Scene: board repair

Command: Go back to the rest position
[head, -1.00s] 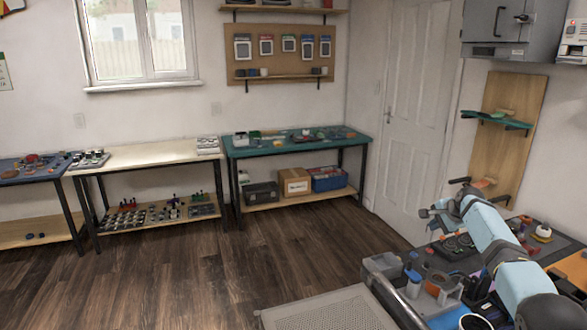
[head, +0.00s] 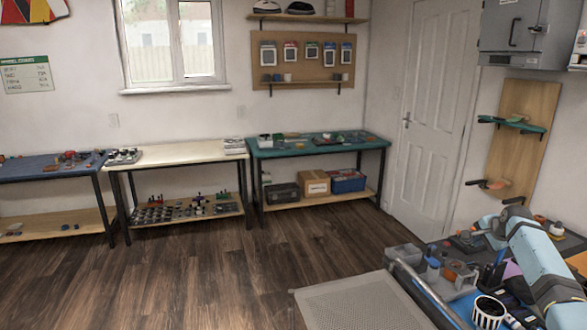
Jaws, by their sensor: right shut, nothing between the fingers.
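My right arm, pale blue and grey, comes in from the lower right over a cluttered workbench. My right gripper (head: 484,228) is at the arm's far end, small and partly hard to make out against the bench items. It is shut with nothing visible in it, above the bench's far left part. My left arm and left gripper are not in view.
Below the right arm are a grey bin (head: 403,257), a black-and-white striped cup (head: 488,313) and small tools. Teal (head: 325,149), cream (head: 180,152) and blue (head: 45,170) tables line the wall. The wooden floor between is clear.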

